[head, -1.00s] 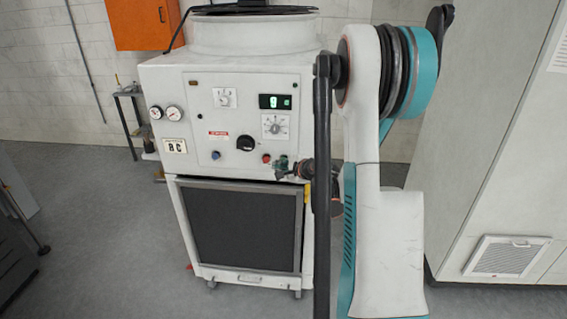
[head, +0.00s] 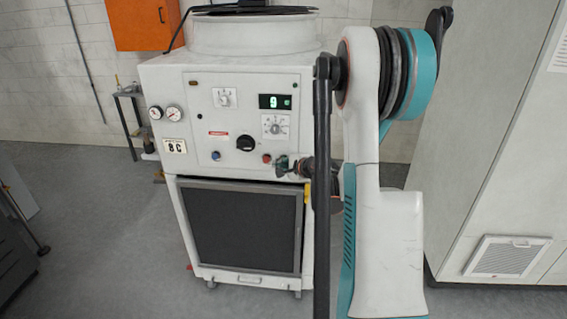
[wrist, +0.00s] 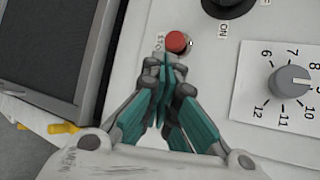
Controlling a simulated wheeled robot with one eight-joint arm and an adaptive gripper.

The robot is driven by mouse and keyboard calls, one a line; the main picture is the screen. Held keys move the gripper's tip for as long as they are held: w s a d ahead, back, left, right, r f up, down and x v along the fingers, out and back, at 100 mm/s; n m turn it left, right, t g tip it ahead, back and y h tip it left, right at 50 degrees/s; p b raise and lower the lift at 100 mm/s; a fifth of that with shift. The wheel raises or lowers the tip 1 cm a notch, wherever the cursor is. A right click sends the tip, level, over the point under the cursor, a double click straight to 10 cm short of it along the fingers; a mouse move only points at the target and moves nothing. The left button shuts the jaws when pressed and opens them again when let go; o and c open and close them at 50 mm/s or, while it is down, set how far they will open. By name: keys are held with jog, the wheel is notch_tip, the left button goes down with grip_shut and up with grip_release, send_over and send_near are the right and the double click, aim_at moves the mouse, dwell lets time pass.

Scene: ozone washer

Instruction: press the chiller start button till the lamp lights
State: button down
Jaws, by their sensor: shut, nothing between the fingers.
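The white chiller (head: 230,170) stands ahead, its front panel facing me. A red button (wrist: 176,41) shows just beyond my fingertips in the wrist view; in the head view it is left of my gripper (head: 281,166). My gripper (wrist: 172,68) is shut and empty, its teal fingers together and pointing at the panel beside the red button. I cannot tell whether the tips touch the panel. The fingers hide the panel surface behind them, and no other button shows there. A small label by the red button is partly covered. I cannot make out a lit lamp.
A black ON knob (head: 245,143) and a numbered dial (wrist: 291,81) sit near my gripper. A green-lit display (head: 274,101) shows 9. A dark grille (head: 240,227) lies below. A large pale cabinet (head: 495,140) stands right. Floor at left is partly clear.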

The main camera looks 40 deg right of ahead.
jog(key=shift+w+d, duration=0.1)
jog(key=shift+d, duration=0.05)
dwell(0.6)
jog(key=shift+s+a, duration=0.55)
jog(key=shift+a, duration=0.1)
jog(key=s+a+b, duration=0.1)
jog(key=s+a, duration=0.2)
jog(key=a, duration=0.1)
jog(key=shift+s, duration=0.15)
jog(key=shift+d, duration=0.1)
dwell(0.9)
